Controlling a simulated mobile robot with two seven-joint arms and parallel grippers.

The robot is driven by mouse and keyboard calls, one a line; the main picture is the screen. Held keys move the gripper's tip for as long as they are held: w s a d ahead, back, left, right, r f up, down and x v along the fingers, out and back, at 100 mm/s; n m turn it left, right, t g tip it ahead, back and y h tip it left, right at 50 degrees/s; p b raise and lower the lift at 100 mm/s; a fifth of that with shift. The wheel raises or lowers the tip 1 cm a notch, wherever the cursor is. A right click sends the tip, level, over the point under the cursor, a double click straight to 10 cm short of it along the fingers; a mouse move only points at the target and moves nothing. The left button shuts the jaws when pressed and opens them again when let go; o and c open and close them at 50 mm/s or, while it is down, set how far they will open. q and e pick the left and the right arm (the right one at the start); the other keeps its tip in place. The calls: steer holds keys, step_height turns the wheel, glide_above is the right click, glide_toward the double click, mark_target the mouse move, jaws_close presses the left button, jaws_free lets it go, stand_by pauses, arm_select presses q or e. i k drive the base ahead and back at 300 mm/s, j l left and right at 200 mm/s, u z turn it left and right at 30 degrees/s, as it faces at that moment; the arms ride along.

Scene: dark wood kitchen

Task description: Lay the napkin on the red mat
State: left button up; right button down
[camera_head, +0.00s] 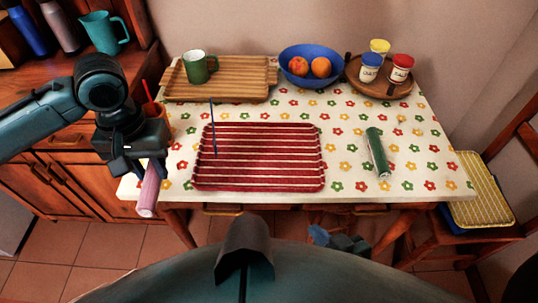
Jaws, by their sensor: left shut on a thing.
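The red mat (258,181) lies flat on the table, with thin pale stripes. My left gripper (149,164) is beyond the table's left front corner, left of the mat. It is shut on a pink rolled napkin (149,192), which hangs down from the fingers clear of the mat. A second roll, dark green with a pale end (377,153), lies on the table right of the mat. My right gripper (340,242) is low in front of the table; its fingers are too unclear to tell open from shut.
A wooden tray (235,92) with a green mug (200,67), a blue bowl (318,52) of oranges and a round wooden tray (381,90) with jars stand along the back. A thin blue stick (212,125) shows over the mat. A chair (482,190) is at right.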

mark_target(275, 149)
steer(key=l, duration=0.55)
steer(key=k+l, duration=0.15)
steer(key=l, duration=1)
steer(key=i, duration=0.3)
